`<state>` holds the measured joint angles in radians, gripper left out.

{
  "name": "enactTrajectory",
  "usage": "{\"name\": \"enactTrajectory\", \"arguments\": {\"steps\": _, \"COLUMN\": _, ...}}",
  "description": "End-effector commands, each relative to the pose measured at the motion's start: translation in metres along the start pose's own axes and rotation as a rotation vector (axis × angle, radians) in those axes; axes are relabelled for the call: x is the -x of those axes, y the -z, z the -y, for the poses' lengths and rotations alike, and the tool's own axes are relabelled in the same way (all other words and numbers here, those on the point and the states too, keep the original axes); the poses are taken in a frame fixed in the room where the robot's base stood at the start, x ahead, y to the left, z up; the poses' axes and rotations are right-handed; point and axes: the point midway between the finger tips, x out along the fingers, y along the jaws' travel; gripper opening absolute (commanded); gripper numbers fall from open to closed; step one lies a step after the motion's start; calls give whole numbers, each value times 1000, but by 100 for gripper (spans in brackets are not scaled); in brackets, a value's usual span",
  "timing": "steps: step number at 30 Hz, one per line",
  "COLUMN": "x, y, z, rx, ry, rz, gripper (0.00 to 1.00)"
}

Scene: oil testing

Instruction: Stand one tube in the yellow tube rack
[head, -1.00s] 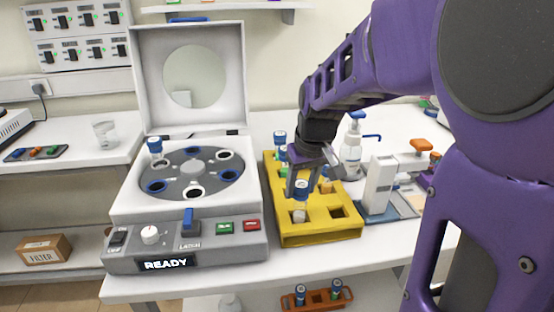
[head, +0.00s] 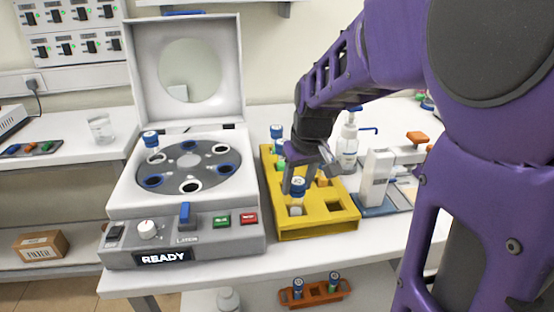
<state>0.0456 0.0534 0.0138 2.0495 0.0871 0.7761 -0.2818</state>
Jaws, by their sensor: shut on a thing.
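The yellow tube rack (head: 318,230) stands on the bench to the right of the centrifuge. My gripper (head: 297,186) points down over the rack's left front part. It is shut on a blue-capped tube (head: 298,184), which looks upright at a front-left hole. The tube's lower end appears to be in or just over that hole; I cannot tell how deep. The front-right hole (head: 340,201) looks empty.
A white pump bottle (head: 348,148) and a white device (head: 376,177) stand right of the rack. An orange rack (head: 315,292) with two tubes sits below the bench.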

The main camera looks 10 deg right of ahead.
Motion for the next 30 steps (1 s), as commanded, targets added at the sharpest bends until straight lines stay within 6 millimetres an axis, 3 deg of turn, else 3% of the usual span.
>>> {"name": "enactTrajectory", "arguments": {"steps": 9, "x": 0, "y": 0, "z": 0, "rx": 0, "ry": 0, "rz": 0, "gripper": 0}}
{"name": "enactTrajectory", "arguments": {"steps": 10, "x": 0, "y": 0, "z": 0, "rx": 0, "ry": 0, "rz": 0, "gripper": 53}}
{"name": "enactTrajectory", "arguments": {"steps": 15, "x": 0, "y": 0, "z": 0, "rx": 0, "ry": 0, "rz": 0, "gripper": 84}}
{"name": "enactTrajectory", "arguments": {"steps": 25, "x": 2, "y": 1, "z": 0, "rx": 0, "ry": 0, "rz": 0, "gripper": 85}}
{"name": "enactTrajectory", "arguments": {"steps": 30, "x": 18, "y": 7, "z": 0, "rx": 0, "ry": 0, "rz": 0, "gripper": 85}}
